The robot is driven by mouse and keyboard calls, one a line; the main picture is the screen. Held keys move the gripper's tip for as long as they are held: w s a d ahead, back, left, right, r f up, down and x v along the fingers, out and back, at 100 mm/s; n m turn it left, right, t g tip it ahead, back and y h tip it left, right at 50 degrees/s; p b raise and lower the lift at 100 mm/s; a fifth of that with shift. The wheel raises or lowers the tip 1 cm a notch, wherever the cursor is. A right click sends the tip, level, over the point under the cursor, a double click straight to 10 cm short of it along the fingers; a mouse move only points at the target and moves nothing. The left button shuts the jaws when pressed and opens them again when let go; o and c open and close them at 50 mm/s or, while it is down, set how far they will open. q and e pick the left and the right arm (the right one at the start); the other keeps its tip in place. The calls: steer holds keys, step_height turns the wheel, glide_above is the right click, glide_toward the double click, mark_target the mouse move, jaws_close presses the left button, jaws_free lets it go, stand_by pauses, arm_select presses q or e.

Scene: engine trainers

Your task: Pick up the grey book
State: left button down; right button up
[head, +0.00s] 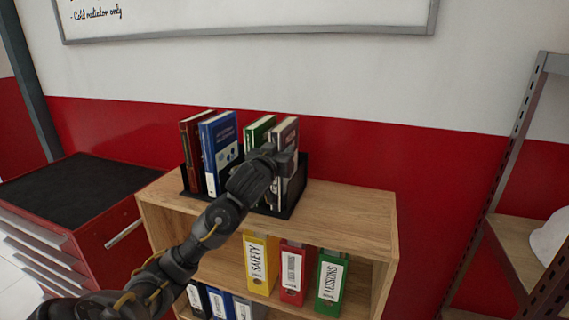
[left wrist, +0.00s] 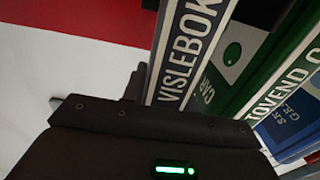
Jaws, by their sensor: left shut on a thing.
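The grey book (head: 287,131) stands upright at the right end of a row of books in a black book holder (head: 300,173), on top of the wooden shelf. My left gripper (head: 286,161) is shut on the grey book, at its spine side. The gripper covers the middle of the spine in the head view. In the left wrist view, the grey book's lettered spine (left wrist: 185,62) rises right in front of the dark gripper body. Its lower part is hidden there. My right gripper is not in view.
A green book (head: 258,131) stands just left of the grey one, then a blue book (head: 218,145) and a brown-red book (head: 193,137). The shelf top (head: 350,205) is bare to the right. A red tool cabinet (head: 95,222) stands left, a metal rack (head: 505,170) right.

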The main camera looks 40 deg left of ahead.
arm_select(q)
steer(key=shift+r, duration=0.1)
stand_by(0.5)
steer(key=shift+r, duration=0.15)
